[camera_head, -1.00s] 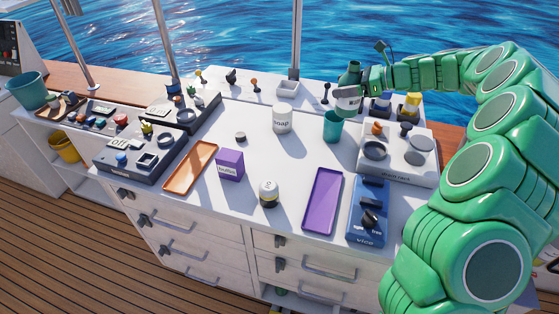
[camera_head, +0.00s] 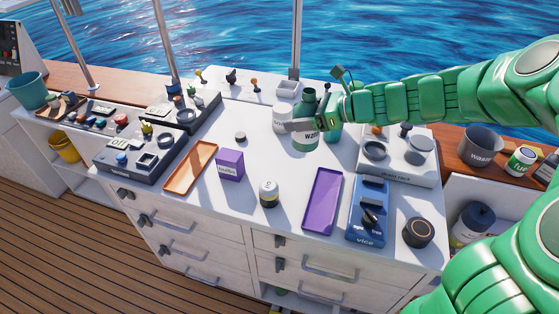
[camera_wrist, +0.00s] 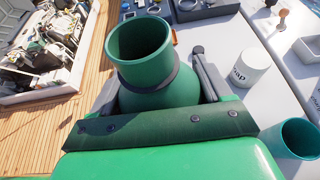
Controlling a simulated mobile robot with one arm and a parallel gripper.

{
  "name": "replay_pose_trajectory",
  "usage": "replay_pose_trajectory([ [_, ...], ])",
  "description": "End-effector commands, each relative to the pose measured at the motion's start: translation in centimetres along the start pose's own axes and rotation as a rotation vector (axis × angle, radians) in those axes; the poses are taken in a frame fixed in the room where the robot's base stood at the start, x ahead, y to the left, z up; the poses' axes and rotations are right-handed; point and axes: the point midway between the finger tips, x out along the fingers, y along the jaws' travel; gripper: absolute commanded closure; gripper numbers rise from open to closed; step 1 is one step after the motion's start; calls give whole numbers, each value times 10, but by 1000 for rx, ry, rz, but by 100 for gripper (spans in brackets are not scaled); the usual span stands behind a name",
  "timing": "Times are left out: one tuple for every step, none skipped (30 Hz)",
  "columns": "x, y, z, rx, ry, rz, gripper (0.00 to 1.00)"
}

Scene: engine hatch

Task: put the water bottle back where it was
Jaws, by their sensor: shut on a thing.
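The water bottle (camera_head: 306,139) is green with a white label and stands upright in my gripper (camera_head: 303,125). The jaws are shut around it below its open neck. In the wrist view the bottle's green neck (camera_wrist: 140,50) rises between the jaws. The soap pot (camera_wrist: 250,68) and cup (camera_wrist: 292,140) show to its right there.
A purple tray (camera_head: 322,198), a purple box (camera_head: 230,164), a lidded pot (camera_head: 268,193) and an orange tray (camera_head: 190,168) lie nearer the front. A blue vice (camera_head: 368,214) and drain rack (camera_head: 400,165) are at right. The counter's middle has free room.

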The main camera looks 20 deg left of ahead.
Motion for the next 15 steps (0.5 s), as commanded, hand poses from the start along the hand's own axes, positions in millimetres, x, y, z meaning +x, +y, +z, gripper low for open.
replay_pose_trajectory([
  [3, 14, 2, -2, -3, 8, 65],
  [4, 20, 2, -4, -3, 10, 65],
  [6, 27, 1, -5, -2, 12, 65],
  [8, 32, 0, -5, -2, 14, 65],
  [9, 38, 0, -4, -1, 16, 65],
  [11, 44, -1, -5, -2, 19, 65],
  [12, 48, -1, -7, -2, 21, 65],
  [12, 51, -1, -8, -3, 22, 65],
  [13, 55, -1, -9, -3, 23, 65],
  [13, 58, -2, -10, -3, 24, 65],
  [14, 60, -2, -10, -3, 25, 65],
  [14, 62, -2, -11, -2, 26, 65],
  [15, 64, -2, -11, -2, 27, 65],
  [16, 64, -3, -11, -2, 28, 65],
  [18, 63, -3, -12, -2, 28, 65],
])
